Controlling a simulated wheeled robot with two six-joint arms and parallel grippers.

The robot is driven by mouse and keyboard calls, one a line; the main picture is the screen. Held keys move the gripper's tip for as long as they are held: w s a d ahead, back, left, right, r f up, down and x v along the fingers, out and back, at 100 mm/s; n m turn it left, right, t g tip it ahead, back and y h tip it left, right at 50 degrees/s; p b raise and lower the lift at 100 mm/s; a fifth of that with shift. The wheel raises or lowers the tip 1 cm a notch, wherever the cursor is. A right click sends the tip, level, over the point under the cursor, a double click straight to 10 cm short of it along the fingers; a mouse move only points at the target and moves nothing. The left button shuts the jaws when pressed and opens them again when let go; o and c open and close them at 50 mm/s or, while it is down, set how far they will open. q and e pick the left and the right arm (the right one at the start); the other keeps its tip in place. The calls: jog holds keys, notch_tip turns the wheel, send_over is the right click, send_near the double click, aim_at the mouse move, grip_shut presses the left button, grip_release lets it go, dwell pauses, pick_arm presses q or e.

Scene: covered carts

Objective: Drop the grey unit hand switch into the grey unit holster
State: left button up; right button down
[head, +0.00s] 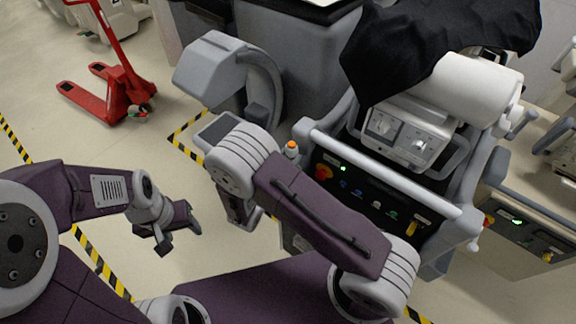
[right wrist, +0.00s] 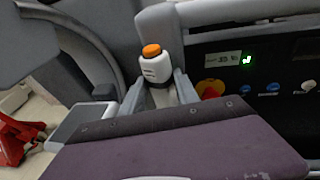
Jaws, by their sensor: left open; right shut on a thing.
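The hand switch (head: 291,149) is a white handle with an orange button, beside the left end of the grey unit's handlebar. In the right wrist view the hand switch (right wrist: 155,65) stands nearly upright, button up, between the grey fingers of my right gripper (right wrist: 160,92), which is shut on it. My right forearm hides most of that gripper in the head view. The grey unit (head: 345,158) has a pale handlebar and a dark control panel. I cannot make out the holster clearly. My left gripper (head: 172,238) is open and empty, low at the left.
A black cover (head: 430,45) drapes over the grey unit's upper part. A grey C-shaped arm (head: 262,85) stands behind my right arm. A red pallet truck (head: 110,90) is at the back left. Another panelled unit (head: 520,235) stands at right. Floor at left is clear.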

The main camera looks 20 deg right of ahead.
jog(key=shift+w+d+f, duration=0.15)
jog(key=shift+f, duration=1.95)
jog(key=shift+f+b, duration=0.6)
jog(key=shift+f, duration=0.05)
jog(key=c, duration=0.9)
grip_release()
jog(key=shift+r, duration=0.1)
